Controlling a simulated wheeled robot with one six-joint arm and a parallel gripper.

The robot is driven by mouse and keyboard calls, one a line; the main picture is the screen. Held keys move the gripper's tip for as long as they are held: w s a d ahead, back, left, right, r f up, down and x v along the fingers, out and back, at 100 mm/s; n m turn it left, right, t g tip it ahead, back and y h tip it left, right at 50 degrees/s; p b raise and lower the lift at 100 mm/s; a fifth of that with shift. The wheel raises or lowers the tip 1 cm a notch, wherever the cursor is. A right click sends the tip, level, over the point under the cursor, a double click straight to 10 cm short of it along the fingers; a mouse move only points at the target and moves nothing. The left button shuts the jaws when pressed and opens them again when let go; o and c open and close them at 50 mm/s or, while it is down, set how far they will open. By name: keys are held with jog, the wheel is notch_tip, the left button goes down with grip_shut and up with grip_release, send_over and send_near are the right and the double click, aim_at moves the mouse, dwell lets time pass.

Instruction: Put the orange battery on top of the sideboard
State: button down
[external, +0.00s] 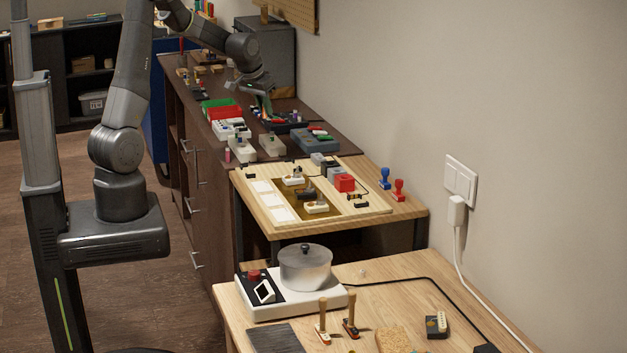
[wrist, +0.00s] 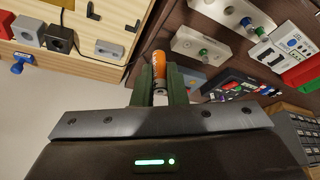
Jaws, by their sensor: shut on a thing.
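The orange battery (wrist: 159,60) is between the two dark green fingers of my gripper (wrist: 160,84) in the wrist view, with its orange end showing past the fingertips. My gripper is shut on it. In the external view my gripper (external: 267,108) points down over the right side of the sideboard (external: 213,205), among the trays there; the battery cannot be made out. The dark brown sideboard top also shows in the wrist view (wrist: 172,38). I cannot tell whether the battery touches anything below it.
A red tray (external: 224,112), a blue-grey box (external: 316,140) and pale battery holders (external: 271,145) crowd the sideboard around my gripper. A lower wooden table (external: 375,213) with a board adjoins its near end. The wall is close on the right.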

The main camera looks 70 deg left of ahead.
jog(key=s+a+n+g+y+b, duration=0.1)
jog(key=s+a+n+b, duration=0.25)
jog(key=s+a, duration=0.75)
jog(key=shift+n, duration=0.45)
jog(key=x, duration=0.3)
jog(key=s+d+p+x, duration=0.1)
jog(key=x, duration=0.7)
jog(key=shift+s+d+f+p, duration=0.2)
jog(key=shift+d+f+p, duration=0.1)
jog(key=shift+f, duration=2.05)
jog(key=shift+f, duration=0.15)
jog(key=c, duration=1.9)
grip_release()
jog(key=shift+o, duration=0.8)
